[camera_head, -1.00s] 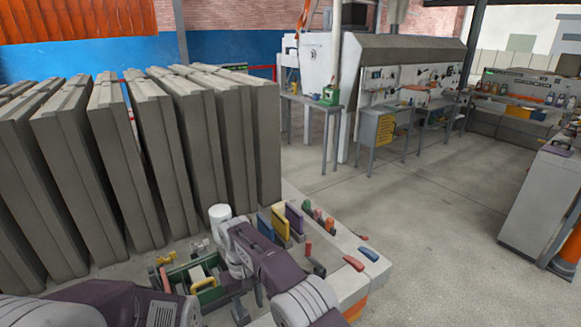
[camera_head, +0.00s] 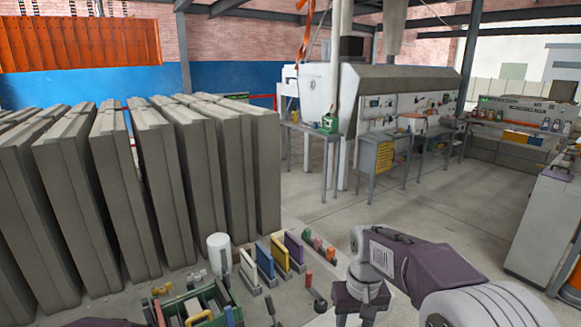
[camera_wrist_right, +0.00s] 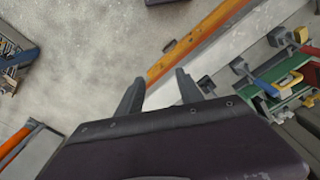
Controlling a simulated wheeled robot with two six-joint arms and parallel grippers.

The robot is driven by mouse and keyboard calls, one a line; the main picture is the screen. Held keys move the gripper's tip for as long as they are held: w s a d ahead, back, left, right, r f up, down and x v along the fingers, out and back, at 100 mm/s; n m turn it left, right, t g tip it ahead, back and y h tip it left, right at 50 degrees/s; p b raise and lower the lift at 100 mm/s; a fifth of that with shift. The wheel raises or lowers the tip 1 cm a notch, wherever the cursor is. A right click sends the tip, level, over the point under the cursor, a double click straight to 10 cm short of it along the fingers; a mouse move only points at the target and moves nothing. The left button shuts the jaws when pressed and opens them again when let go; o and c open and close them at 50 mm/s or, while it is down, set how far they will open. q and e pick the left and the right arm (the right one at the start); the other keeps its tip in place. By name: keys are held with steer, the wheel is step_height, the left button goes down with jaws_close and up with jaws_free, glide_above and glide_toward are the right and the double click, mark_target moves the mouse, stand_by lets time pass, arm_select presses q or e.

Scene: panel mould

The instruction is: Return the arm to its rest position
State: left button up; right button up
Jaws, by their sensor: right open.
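My right arm (camera_head: 420,270) comes in from the lower right of the head view, raised over the front right of the work table (camera_head: 290,300). Its fingers are not clear in that view. In the right wrist view my right gripper (camera_wrist_right: 158,88) is open and empty, its two fingers apart with the pale floor and an orange edge strip beyond them. Only a dark sliver of my left arm (camera_head: 100,323) shows at the bottom left of the head view; the left gripper is out of view.
Tall grey panels (camera_head: 190,180) stand in a row at left. A green tray (camera_head: 195,305) with tools, a white cylinder (camera_head: 219,255) and upright coloured plates (camera_head: 265,262) lie left of my right arm. Open floor (camera_head: 400,205) lies beyond, before the workbenches.

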steer(key=s+d+f+m, duration=0.1)
steer(key=s+d+f, duration=0.2)
steer(key=s+f, duration=0.6)
steer(key=s, duration=0.4)
steer(key=shift+s+d+f+t, duration=0.15)
steer(key=shift+d+f+t, duration=0.15)
steer(key=shift+d+t, duration=0.1)
arm_select(q)
steer(key=shift+s, duration=0.2)
arm_select(e)
steer(key=shift+s, duration=0.15)
arm_select(q)
steer(key=shift+w, duration=0.1)
